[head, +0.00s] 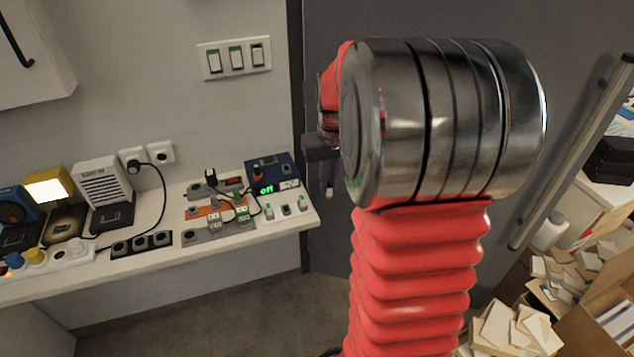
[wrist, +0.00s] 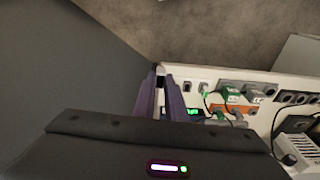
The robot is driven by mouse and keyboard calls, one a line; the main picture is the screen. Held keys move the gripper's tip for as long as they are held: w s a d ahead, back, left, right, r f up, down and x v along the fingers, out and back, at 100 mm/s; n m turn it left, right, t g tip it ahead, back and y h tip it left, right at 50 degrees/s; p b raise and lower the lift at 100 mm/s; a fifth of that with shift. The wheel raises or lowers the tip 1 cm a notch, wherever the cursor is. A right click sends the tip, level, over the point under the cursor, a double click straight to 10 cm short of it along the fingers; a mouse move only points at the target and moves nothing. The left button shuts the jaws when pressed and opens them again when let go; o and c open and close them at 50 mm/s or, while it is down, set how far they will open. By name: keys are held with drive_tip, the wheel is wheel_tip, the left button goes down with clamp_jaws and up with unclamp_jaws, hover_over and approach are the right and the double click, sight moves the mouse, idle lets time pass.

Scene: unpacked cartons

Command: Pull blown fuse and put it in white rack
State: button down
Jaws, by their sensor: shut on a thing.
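My gripper's purple fingers (wrist: 160,88) are closed together in the wrist view, with a small pale and dark piece (wrist: 160,71) at their tips. I take this piece to be the fuse, but it is too small to read. In the head view my gripper (head: 329,182) is mostly hidden behind my arm, in front of the dark door and right of the shelf end.
The white shelf (head: 160,232) carries grey and orange socket strips (head: 202,211), cables and a blue box reading "off" (head: 272,172). A white heater-like box (head: 103,183) and a lit yellow lamp (head: 48,188) stand left. A switch plate (head: 235,57) is on the wall.

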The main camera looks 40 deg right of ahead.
drive_tip(key=w+a+f+n, duration=0.1)
drive_tip(key=w+a, duration=0.3)
drive_tip(key=a, duration=0.4)
drive_tip(key=w+a+f+n, duration=0.1)
drive_tip(key=w+a+f, duration=0.2)
drive_tip(key=a, duration=0.5)
drive_tip(key=w+a+f+n, duration=0.2)
drive_tip(key=w+a+f, duration=0.2)
drive_tip(key=a, duration=0.5)
drive_tip(key=shift+w+a+f+y, duration=0.1)
drive_tip(key=shift+w+f+y, duration=0.1)
drive_tip(key=shift+w+y, duration=0.1)
